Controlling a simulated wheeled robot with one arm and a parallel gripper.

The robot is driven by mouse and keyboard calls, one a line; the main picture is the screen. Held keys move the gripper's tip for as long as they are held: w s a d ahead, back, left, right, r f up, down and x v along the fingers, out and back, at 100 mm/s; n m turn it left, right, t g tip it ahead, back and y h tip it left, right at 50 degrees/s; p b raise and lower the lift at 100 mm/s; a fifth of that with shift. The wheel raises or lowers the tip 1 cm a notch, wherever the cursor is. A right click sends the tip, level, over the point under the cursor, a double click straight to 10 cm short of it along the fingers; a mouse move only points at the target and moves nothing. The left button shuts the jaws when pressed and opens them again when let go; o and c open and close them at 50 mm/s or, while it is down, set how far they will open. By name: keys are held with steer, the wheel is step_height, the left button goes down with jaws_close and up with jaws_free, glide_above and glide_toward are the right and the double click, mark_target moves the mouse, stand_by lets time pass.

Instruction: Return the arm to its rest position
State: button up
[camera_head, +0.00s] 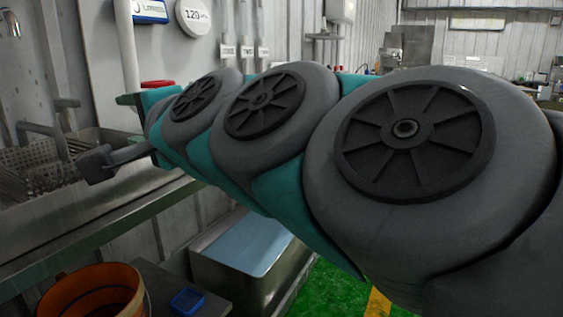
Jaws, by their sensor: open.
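My arm stretches across the picture from the right edge to the upper left, with large grey rounded joints, black spoked caps and teal covers. It fills much of the view close to the camera. My gripper (84,136) is at its far left end, partly hidden behind the arm. Its dark fingertips stand apart, one higher and one lower, with nothing seen between them. It is in front of the metal sink area; I cannot tell its exact height above it.
A wire basket (38,168) sits in the metal sink (120,190) at left. An orange bucket (92,290) and a small blue tray (187,301) are below. A metal bin (245,245) stands under the arm. Green floor (335,290) shows at bottom centre. The wall is behind.

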steer(key=s+d+f+n+g+h, duration=0.15)
steer(key=d+f, duration=0.35)
steer(key=f, duration=0.5)
steer(key=d+f+n+g+h, duration=0.25)
steer(key=d+f, duration=0.35)
steer(key=f, duration=0.3)
steer(key=s+d+f+n+g+h, duration=0.1)
steer(key=d+f+g+h, duration=0.3)
steer(key=f, duration=0.6)
steer(key=s+d+f+n+g+h, duration=0.1)
steer(key=s+d+f+g+h, duration=0.1)
steer(key=s+d+f, duration=0.4)
steer(key=s+d+f+n+g+h, duration=0.1)
steer(key=s+d+f+g+h, duration=0.1)
steer(key=s+d+f, duration=0.5)
steer(key=s+d+g, duration=0.1)
steer(key=s+d, duration=0.3)
steer(key=d, duration=0.2)
steer(key=shift+s+d+n, duration=0.15)
steer(key=shift+d+n, duration=0.1)
steer(key=shift+n, duration=0.05)
steer(key=shift+c, duration=0.4)
steer(key=shift+a, duration=0.1)
steer(key=shift+c, duration=0.2)
